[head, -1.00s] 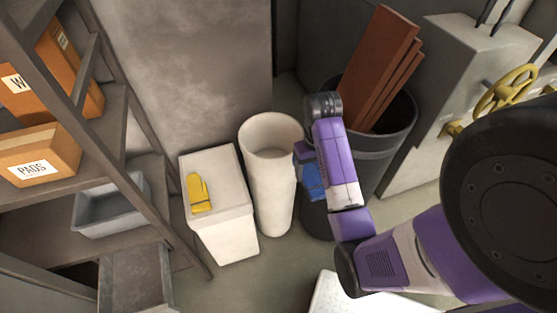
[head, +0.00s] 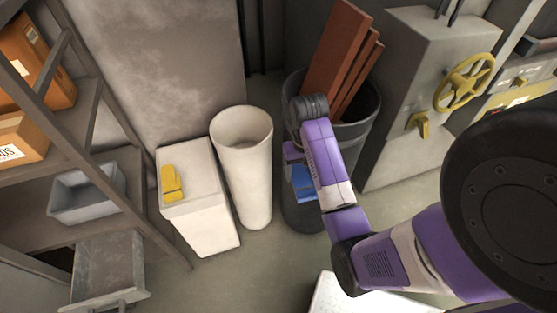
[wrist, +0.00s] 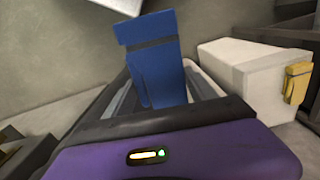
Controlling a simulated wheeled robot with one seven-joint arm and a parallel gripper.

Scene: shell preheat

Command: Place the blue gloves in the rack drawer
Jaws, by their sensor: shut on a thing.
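My gripper (head: 294,158) is shut on the blue gloves (head: 304,184), holding them in front of the dark barrel in the head view. My arm hides part of them there. In the wrist view the blue gloves (wrist: 158,65) stick out beyond my gripper (wrist: 168,100). The rack drawer (head: 104,262) is pulled out from the rack at the lower left, and the inside that shows looks empty. My gripper is well to the right of it.
A white box (head: 205,212) with a yellow glove (head: 172,184) on top and a tall white bin (head: 246,180) stand between drawer and gripper. The rack holds a grey tub (head: 85,198) and cartons. Behind my gripper is a barrel (head: 357,137) with brown boards (head: 336,55).

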